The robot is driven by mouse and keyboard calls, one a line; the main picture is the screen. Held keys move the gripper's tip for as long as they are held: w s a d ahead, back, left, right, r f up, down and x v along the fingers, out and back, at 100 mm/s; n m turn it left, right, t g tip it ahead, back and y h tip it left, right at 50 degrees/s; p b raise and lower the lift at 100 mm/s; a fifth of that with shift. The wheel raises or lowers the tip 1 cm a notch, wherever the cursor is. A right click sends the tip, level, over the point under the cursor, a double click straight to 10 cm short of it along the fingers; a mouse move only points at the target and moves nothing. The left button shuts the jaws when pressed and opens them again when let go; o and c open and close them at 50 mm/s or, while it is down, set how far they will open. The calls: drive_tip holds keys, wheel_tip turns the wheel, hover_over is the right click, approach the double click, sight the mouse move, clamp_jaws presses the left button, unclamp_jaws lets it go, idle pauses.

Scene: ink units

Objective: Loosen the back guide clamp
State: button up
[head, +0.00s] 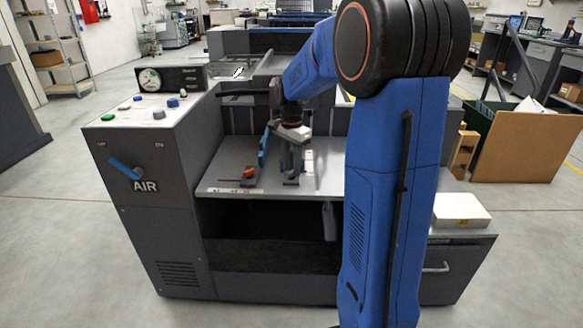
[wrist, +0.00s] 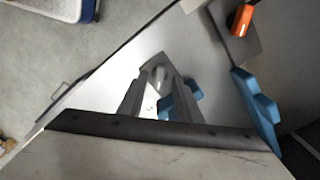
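A clamp with an orange handle (head: 248,173) sits on a dark block at the left front of the metal shelf; the orange handle (wrist: 241,20) also shows at top right in the wrist view. I cannot tell whether this is the back or another guide clamp. A blue guide piece (wrist: 257,108) stands to the right of my gripper (wrist: 160,75). My gripper (head: 291,177) points down low over the shelf, right of the orange handle. Its fingers show a gap, with a pale rounded part and a smaller blue piece (wrist: 194,90) by them. Whether they touch anything is unclear.
The shelf (head: 325,180) has bare room right of my gripper. A white box (head: 461,210) lies on the cabinet at right. A dark bottle-like object (head: 329,221) is below the shelf edge.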

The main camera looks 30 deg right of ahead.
drive_tip(key=shift+f, duration=0.4)
clamp_jaws()
